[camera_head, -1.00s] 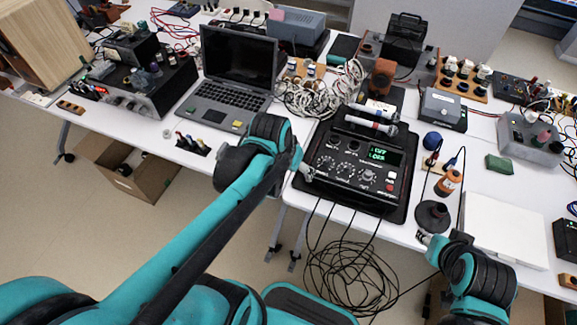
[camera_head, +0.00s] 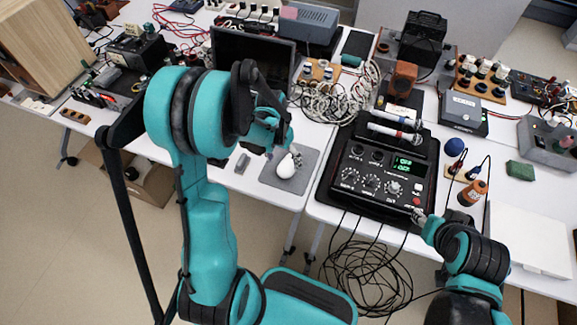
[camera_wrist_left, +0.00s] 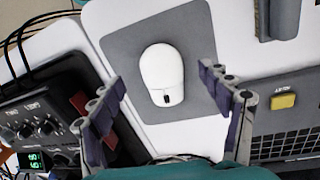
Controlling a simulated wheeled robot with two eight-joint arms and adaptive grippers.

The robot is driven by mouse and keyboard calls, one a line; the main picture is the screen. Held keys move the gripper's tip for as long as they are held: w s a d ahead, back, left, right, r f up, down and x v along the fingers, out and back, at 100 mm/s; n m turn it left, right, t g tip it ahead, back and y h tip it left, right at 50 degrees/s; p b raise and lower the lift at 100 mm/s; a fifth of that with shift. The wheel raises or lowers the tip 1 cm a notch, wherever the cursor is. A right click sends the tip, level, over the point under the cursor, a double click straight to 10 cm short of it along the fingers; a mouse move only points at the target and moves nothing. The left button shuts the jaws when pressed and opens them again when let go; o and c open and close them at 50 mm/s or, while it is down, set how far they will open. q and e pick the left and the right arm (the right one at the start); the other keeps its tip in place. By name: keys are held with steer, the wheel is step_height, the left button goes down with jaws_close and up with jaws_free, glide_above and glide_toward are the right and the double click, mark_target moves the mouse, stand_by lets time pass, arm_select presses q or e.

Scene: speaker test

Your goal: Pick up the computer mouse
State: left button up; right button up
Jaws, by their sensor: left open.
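A white computer mouse (camera_head: 286,168) lies on a grey mouse pad (camera_head: 300,183) on the table, left of the black control box. The left wrist view shows the mouse (camera_wrist_left: 162,72) whole on the pad (camera_wrist_left: 118,46). My left gripper (camera_head: 282,155) is open over the mouse. In the left wrist view, the fingers of this gripper (camera_wrist_left: 160,88) are spread to either side of the mouse, with nothing between them held. Their height above the pad is hard to judge. My right gripper (camera_head: 420,216) is by the black box's front right corner; its jaws are too small to read.
The black control box (camera_head: 352,195) with a lit green display stands right of the pad. Coiled cables (camera_head: 330,100) lie behind the pad. A white flat box (camera_head: 530,238) is at the right.

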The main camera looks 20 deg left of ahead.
mark_target(285, 167)
arm_select(q)
steer(key=f+b, duration=0.1)
steer(key=f, duration=0.1)
steer(key=f+b, duration=0.1)
steer(key=f, duration=0.1)
steer(key=shift+w+d+f, duration=0.1)
steer(key=shift+d+f, duration=0.1)
steer(key=shift+f, duration=0.15)
steer(key=shift+r, duration=0.1)
steer(key=c, duration=1.3)
steer(key=shift+r, duration=0.1)
